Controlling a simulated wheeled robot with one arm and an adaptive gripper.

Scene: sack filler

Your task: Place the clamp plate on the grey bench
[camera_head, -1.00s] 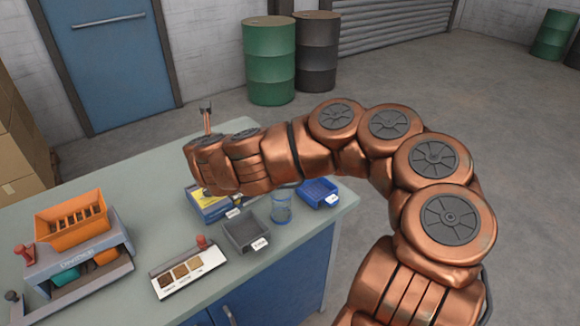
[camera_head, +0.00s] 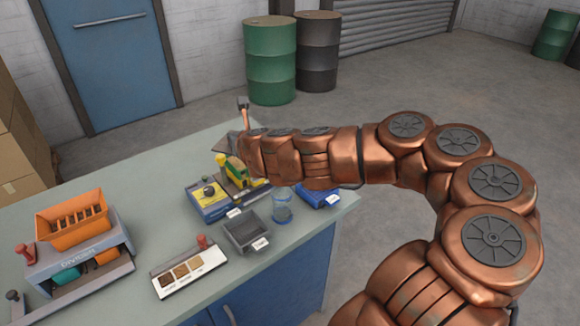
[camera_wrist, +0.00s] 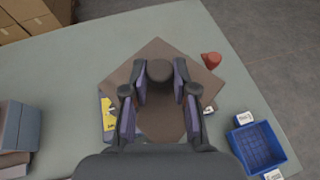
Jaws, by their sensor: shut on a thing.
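What looks like the clamp plate, a flat brown square (camera_wrist: 150,52), shows as a diamond below my gripper (camera_wrist: 160,100) in the wrist view. My gripper is shut on it, with a short brown round part between the fingers. The plate appears above the grey bench (camera_wrist: 60,75), overlapping a blue and yellow box; any contact below is hidden. In the head view my gripper is mostly behind my arm, over the far part of the bench (camera_head: 150,190). A yellow-green piece (camera_head: 235,170) shows just below it.
A blue box with yellow top (camera_head: 210,202), a grey tray (camera_head: 247,235), a clear cup (camera_head: 282,208) and a blue tray (camera_wrist: 258,147) crowd the right. An orange bin (camera_head: 73,220) stands left. A red knob-like thing (camera_wrist: 210,60) is beside the plate. The bench's left-middle is clear.

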